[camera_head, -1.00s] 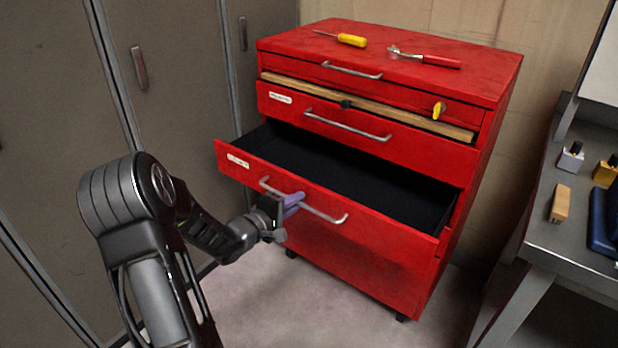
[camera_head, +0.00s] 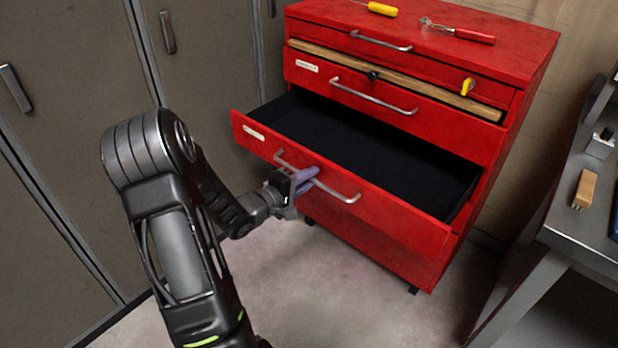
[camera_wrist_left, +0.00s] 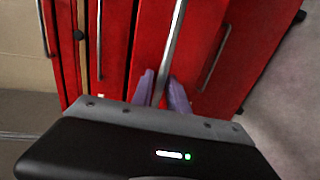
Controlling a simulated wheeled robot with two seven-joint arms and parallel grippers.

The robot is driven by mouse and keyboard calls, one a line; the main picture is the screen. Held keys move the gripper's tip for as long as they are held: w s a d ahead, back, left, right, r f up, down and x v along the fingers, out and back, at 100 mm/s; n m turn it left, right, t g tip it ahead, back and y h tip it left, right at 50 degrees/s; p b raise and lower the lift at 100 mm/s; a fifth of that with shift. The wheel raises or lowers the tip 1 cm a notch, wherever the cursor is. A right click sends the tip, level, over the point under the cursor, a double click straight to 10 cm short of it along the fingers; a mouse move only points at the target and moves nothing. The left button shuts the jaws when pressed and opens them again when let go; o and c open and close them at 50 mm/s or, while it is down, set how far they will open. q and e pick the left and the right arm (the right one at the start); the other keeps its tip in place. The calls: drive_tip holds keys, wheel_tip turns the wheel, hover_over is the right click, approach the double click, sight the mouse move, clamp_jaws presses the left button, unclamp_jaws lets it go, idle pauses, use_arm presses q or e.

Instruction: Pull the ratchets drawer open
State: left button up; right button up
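The red tool cabinet (camera_head: 520,60) stands at the centre right. Its lower labelled drawer (camera_head: 400,222) is pulled well out, with a dark, empty-looking inside. The drawer above it (camera_head: 310,75) also has a white label; neither label is readable. My left gripper (camera_head: 306,180) is at the silver handle (camera_head: 345,197) of the open drawer. In the left wrist view its purple fingers (camera_wrist_left: 163,92) lie either side of the handle bar (camera_wrist_left: 172,50) and look closed on it. My right gripper is not in view.
A yellow screwdriver (camera_head: 382,9) and a red-handled ratchet (camera_head: 470,36) lie on the cabinet top. Grey lockers (camera_head: 75,90) stand at left. A grey bench (camera_head: 570,225) with a wooden-handled brush (camera_head: 585,188) stands at right. The floor before the cabinet is clear.

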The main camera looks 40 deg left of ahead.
use_arm(q)
drive_tip(key=s+r+p, duration=0.1)
drive_tip(key=s, duration=0.6)
drive_tip(key=shift+s+r, duration=0.25)
drive_tip(key=shift+s, duration=0.1)
drive_tip(key=shift+d, duration=0.1)
